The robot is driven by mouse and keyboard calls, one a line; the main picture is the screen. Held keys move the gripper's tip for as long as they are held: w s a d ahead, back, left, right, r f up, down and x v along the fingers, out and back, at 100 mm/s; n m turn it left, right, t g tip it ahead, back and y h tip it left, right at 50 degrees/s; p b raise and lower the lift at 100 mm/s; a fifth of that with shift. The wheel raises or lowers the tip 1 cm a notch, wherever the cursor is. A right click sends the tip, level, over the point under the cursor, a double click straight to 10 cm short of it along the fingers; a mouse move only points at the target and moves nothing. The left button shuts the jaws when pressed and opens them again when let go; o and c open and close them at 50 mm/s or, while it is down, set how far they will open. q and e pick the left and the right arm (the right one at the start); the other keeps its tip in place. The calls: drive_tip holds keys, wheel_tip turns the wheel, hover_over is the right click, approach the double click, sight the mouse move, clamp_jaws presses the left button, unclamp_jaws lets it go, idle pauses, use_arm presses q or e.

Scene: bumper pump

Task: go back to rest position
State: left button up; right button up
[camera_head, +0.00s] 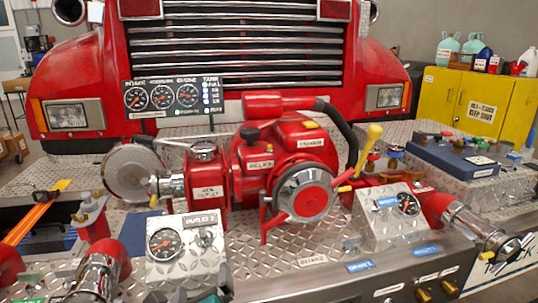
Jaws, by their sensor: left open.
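My left gripper (190,291) shows only in part at the bottom edge of the head view. Its dark fingers are apart, with nothing seen between them. It is in front of the outlet gauge box (186,249), a silver box with a round dial. Most of the gripper and its arm is cut off by the frame's lower edge. My right gripper is not in view. The red pump (285,165) stands behind the gauge box on the bumper, apart from the gripper.
The diamond-plate bumper (330,245) spans the front. A chrome outlet (95,275) is left of the gripper; another gauge box (392,215) and a capped outlet (480,235) are at right. A yellow cabinet (470,100) stands behind right. A bare plate strip lies before the pump.

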use_arm(q)
drive_tip(key=s+a+f+n+g+h, duration=0.3)
drive_tip(key=s+f+n, duration=1.4)
drive_tip(key=n, duration=0.9)
drive_tip(key=shift+s+g+h, duration=0.2)
drive_tip(key=shift+g+h, duration=0.6)
drive_tip(key=shift+h, duration=0.1)
drive_tip(key=shift+c, duration=0.4)
